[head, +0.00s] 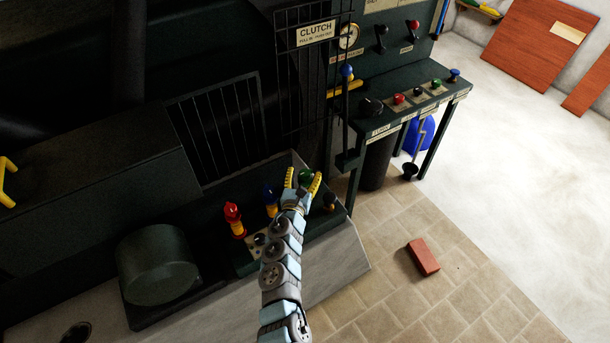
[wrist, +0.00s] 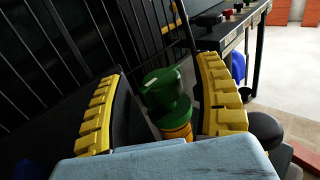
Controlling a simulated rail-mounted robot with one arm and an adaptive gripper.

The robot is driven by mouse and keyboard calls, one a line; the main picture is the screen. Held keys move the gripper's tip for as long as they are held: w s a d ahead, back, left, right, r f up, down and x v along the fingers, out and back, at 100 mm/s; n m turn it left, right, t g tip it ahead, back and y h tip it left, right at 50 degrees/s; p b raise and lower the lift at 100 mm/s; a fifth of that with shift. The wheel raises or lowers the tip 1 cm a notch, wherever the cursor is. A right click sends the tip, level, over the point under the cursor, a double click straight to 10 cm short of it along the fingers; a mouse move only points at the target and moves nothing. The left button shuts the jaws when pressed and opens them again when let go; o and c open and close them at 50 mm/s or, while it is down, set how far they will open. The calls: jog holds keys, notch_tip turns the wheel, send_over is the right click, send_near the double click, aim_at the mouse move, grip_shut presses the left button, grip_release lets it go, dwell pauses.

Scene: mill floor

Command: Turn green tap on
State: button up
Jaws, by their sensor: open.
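The green tap (wrist: 168,98) has a green knob over an orange-yellow collar and stands between my two fingers in the wrist view. In the head view its green top (head: 305,176) shows between the fingertips. My gripper (head: 303,180) is open around the tap, with one yellow-padded finger on each side; it also shows in the wrist view (wrist: 165,100). The right finger looks close to the knob; I cannot tell if it touches. The tap's lower part is hidden behind my wrist.
A red tap (head: 233,218) and a blue tap (head: 268,198) stand left of the green one, and a black knob (head: 329,202) to its right. A barred guard (head: 215,125) rises behind. A control desk (head: 440,92) stands beyond. A brick (head: 423,257) lies on the floor.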

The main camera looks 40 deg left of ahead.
jog(key=shift+w+a, duration=0.15)
jog(key=shift+w, duration=0.2)
grip_shut()
